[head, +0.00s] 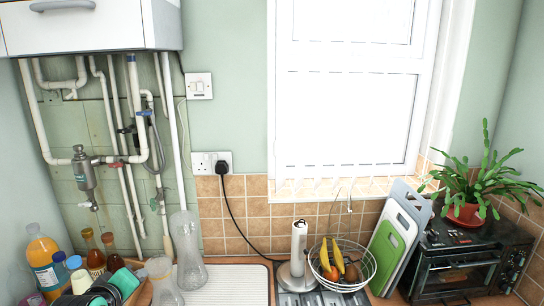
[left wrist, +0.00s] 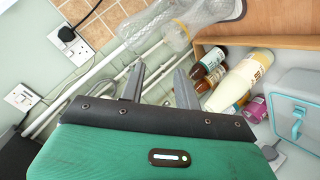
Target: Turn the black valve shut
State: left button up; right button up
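On the pipework at the left of the head view, a small black fitting (head: 127,130) sits on the pipes below a blue lever (head: 143,113); it looks like the black valve, but its handle position is too small to tell. A red lever (head: 115,164) sits lower on a horizontal pipe. Neither gripper shows in the head view. In the left wrist view, my left gripper (left wrist: 160,68) has its two grey fingers apart, with nothing seen between them. I cannot make out the black valve in that view. My right gripper is in neither view.
White pipes and a grey cylinder (head: 83,170) run down the wall under the boiler (head: 95,25). Clear glass vessels (head: 187,250) and several bottles (head: 42,255) stand below. A fruit basket (head: 342,268), cutting boards (head: 398,235) and oven (head: 460,270) are at right.

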pick_arm(q)
jog(key=s+d+f+m+g, duration=0.3)
jog(key=s+f+m, duration=0.1)
jog(key=s+f, duration=0.5)
jog(key=s+d+f+m+g, duration=0.35)
jog(key=s+f, duration=0.25)
jog(key=s, duration=0.5)
jog(key=s+d+f+m+g, duration=0.2)
jog(key=s+f+m, duration=0.3)
jog(key=s+f, duration=0.4)
notch_tip(320, 180, down, 30)
jog(key=g+b, duration=0.1)
jog(key=b, duration=0.1)
jog(key=s+a+f+g+b, duration=0.1)
jog(key=s+a+f+b, duration=0.1)
jog(key=s+f, duration=1.8)
notch_tip(320, 180, down, 4)
jog(key=shift+s+a+f+g+b, duration=0.15)
jog(key=shift+s+a+g+b, duration=0.25)
jog(key=shift+a, duration=0.25)
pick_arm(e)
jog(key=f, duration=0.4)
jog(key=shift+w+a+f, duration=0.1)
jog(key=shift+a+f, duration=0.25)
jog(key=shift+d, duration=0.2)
